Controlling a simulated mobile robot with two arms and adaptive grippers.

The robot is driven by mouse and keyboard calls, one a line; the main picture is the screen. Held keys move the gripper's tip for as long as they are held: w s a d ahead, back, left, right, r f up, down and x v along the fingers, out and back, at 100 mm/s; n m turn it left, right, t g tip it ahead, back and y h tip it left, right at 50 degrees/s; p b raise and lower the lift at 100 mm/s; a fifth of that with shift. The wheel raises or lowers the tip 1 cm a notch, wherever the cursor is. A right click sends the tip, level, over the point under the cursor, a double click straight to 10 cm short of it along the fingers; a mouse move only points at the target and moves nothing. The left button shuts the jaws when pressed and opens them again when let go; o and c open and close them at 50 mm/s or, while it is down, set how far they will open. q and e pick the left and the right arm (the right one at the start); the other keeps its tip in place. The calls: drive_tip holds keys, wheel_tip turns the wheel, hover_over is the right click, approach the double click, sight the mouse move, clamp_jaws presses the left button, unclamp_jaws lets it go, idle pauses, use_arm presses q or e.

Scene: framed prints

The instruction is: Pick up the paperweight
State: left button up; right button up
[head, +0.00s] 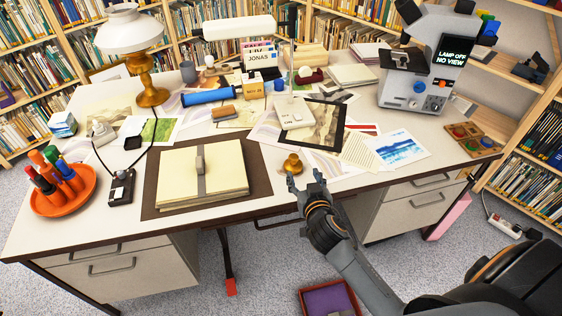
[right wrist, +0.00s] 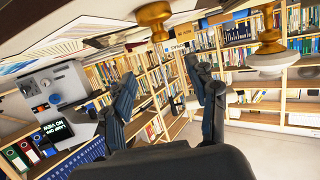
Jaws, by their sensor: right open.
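A small brass knob-shaped weight, which looks like the paperweight (head: 292,164), stands on the white desk (head: 335,184) near its front edge. It shows in the right wrist view (right wrist: 153,14) at the top, in an upside-down picture. My right gripper (head: 304,180) is at the desk's front edge, just in front of the brass weight, with its fingers pointing toward the desk. Its fingers are apart and empty, and they show in the right wrist view (right wrist: 165,80) below the weight. The gripper appears apart from the weight. My left gripper is not in view.
A large cream book (head: 215,178) lies on a dark mat left of the weight. A blue print (head: 400,148) lies right. A brass lamp (head: 148,90) stands back left.

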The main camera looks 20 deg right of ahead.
sight(294, 158)
drive_tip(key=x, duration=0.6)
drive_tip(key=shift+w+f, duration=0.2)
drive_tip(key=shift+w, duration=0.15)
drive_tip(key=x, duration=0.5)
drive_tip(key=shift+s+a+f, duration=0.1)
drive_tip(key=shift+a+f, duration=0.05)
drive_tip(key=shift+f, duration=0.15)
drive_tip(key=shift+r, duration=0.1)
clamp_jaws()
